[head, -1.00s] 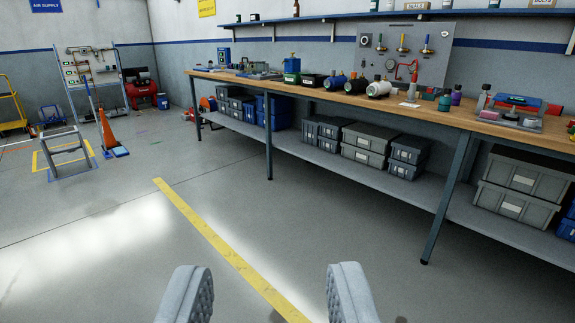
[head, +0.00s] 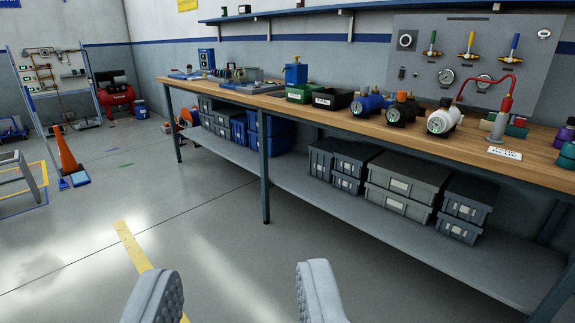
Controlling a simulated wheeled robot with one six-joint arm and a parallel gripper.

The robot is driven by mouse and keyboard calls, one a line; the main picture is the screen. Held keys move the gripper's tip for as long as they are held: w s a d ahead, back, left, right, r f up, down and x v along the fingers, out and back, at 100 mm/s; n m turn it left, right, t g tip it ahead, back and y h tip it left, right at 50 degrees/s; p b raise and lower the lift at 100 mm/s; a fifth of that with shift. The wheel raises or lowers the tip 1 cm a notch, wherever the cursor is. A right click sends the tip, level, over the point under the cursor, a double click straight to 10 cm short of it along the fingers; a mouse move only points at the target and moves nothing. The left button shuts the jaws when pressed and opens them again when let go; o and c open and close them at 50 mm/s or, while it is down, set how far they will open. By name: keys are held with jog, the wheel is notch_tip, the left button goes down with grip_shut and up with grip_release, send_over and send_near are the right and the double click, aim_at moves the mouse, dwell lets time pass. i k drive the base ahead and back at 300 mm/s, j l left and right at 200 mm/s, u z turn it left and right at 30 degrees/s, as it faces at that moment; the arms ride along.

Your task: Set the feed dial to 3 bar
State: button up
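A grey panel (head: 520,42) stands at the back of the workbench on the right. It carries a round black-and-white dial (head: 406,40), three valves with green, yellow and blue handles, and a gauge (head: 446,77) with a second gauge (head: 484,80) partly behind a red bent pipe (head: 492,84). Any label or scale is too small to read, so I cannot tell which is the feed dial. My gripper (head: 236,280) is open and empty over the floor, well short of the bench, with its two grey fingers wide apart.
The wooden workbench (head: 270,103) runs along the wall, with grey crates (head: 398,188) on its lower shelf. Several small pumps, including a white one (head: 443,118), stand in front of the panel. The floor is clear ahead. An orange cone (head: 66,152) stands at the left.

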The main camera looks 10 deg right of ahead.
aim_at(406, 41)
jog(key=i+z, duration=0.1)
jog(key=i, duration=0.95)
jog(key=i+j, duration=0.2)
jog(key=i, duration=0.85)
jog(key=i+l+z, duration=0.05)
